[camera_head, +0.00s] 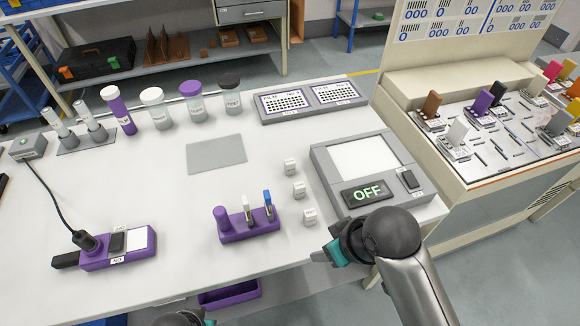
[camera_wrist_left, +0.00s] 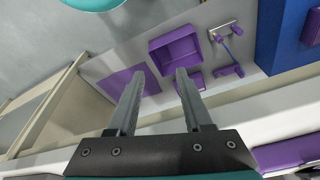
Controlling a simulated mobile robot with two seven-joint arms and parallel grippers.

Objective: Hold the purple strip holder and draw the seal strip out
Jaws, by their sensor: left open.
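The purple strip holder (camera_head: 250,234) stands on the white table in the head view, left of the OFF device. A white strip (camera_head: 246,206) and a blue-and-white strip (camera_head: 267,202) stand upright in it, beside a purple knob (camera_head: 221,217). I cannot tell which is the seal strip. My left gripper (camera_wrist_left: 155,98) is open with nothing between its fingers. In the head view only a bit of my left arm shows at the bottom edge, in front of the table. My right gripper (camera_head: 335,253) is at the table's front edge, right of the holder; its fingers are not clear.
A grey device reading OFF (camera_head: 368,192) stands right of several small white blocks (camera_head: 299,189). A purple switch box (camera_head: 118,248) is at the left. A purple bin (camera_head: 230,294) sits below the front edge. A grey plate (camera_head: 215,154) lies behind the holder.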

